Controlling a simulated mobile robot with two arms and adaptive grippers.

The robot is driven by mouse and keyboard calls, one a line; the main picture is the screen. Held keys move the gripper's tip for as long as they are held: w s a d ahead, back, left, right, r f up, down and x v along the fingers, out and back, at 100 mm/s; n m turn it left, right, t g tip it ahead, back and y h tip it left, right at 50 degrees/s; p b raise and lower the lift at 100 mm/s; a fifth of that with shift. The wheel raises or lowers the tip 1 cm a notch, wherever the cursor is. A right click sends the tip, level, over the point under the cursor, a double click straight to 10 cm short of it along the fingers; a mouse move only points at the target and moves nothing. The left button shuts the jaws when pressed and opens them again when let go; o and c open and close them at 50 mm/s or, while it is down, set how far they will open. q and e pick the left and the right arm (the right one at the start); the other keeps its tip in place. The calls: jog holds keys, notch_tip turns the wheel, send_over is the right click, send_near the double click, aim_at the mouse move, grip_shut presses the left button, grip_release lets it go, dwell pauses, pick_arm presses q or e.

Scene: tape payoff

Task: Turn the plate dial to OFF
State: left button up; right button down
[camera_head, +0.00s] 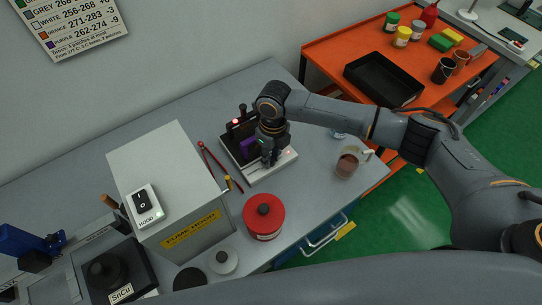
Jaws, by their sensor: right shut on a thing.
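The hot plate (284,163) is a low white unit with a dark top on the grey bench, below the wall. A small red light glows at its back left. My right gripper (270,160) reaches down over its front part from the right, its fingers closed at the dial. The dial is hidden by the fingers, so its setting cannot be read. A purple block (248,146) shows on the plate beside the gripper. My left gripper is not in view.
A grey fume hood box (165,165) with a switch on top stands left. A red lidded can (263,215), red tongs (212,158) and a glass of brown liquid (347,163) surround the plate. An orange cart (330,50) with a black tray (383,80) stands right.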

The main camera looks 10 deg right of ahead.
aim_at(272, 158)
dwell(0.4)
jog(key=c, duration=1.1)
grip_release()
jog(key=shift+c, duration=0.2)
jog(key=shift+r, duration=0.25)
notch_tip(272, 158, up, 12)
jog(key=shift+w+d+f, duration=0.15)
jog(key=shift+d+f, duration=0.1)
jog(key=shift+d, duration=0.05)
